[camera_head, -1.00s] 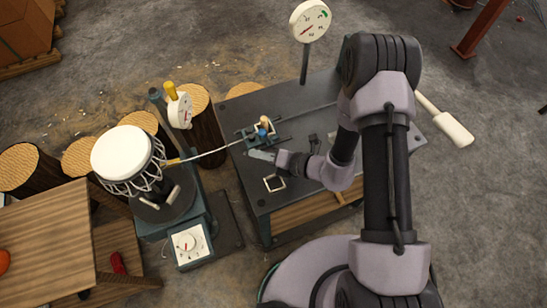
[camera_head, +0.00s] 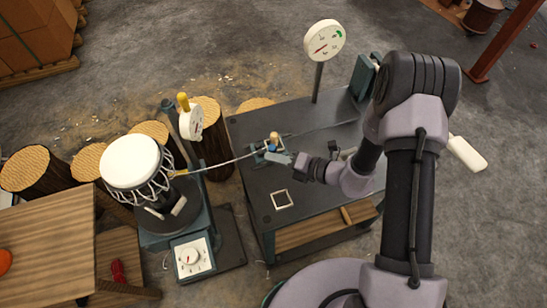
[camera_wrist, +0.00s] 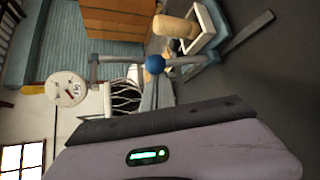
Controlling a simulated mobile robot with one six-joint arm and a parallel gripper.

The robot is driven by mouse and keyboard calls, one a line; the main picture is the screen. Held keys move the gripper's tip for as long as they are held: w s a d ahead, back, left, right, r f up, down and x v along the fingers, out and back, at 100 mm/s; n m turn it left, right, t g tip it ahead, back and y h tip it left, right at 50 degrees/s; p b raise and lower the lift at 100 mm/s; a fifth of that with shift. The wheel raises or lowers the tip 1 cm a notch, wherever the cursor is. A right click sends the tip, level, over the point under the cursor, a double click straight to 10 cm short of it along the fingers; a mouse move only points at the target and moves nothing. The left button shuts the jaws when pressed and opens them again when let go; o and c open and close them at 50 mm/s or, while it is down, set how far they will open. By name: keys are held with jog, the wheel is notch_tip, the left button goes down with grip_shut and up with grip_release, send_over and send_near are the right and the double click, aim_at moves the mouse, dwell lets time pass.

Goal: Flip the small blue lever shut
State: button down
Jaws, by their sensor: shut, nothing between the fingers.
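The small blue lever knob (camera_head: 271,148) sits on a small clamp block on the dark bench, below a tan wooden knob (camera_head: 274,136). In the wrist view the lever's round blue ball (camera_wrist: 155,64) stands on a grey rod beside the larger tan knob (camera_wrist: 176,27). My gripper (camera_head: 277,157) is shut and empty, its tip close beside the lever, just below it in the head view. Whether it touches the lever cannot be told. My gripper's fingertips are not clear in the wrist view.
A pale rope (camera_head: 228,161) runs from the white-topped goblet drum (camera_head: 131,160) to the clamp. A square frame (camera_head: 282,199) lies on the dark bench (camera_head: 252,195). A round gauge (camera_head: 324,40) stands behind. The bench's front left is mostly clear.

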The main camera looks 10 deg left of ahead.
jog(key=shift+w+d, duration=0.1)
jog(key=d+m+y+b, duration=0.1)
jog(key=w+d+m+y+b, duration=0.1)
jog(key=y, duration=0.1)
jog(key=w+d+m+y+b, duration=0.1)
jog(key=shift+d+r+m+y, duration=0.1)
jog(key=shift+r+m+y, duration=0.05)
jog(key=shift+m+y, duration=0.2)
jog(key=shift+w+d, duration=0.1)
jog(key=shift+d, duration=0.15)
dwell(0.3)
dwell(0.5)
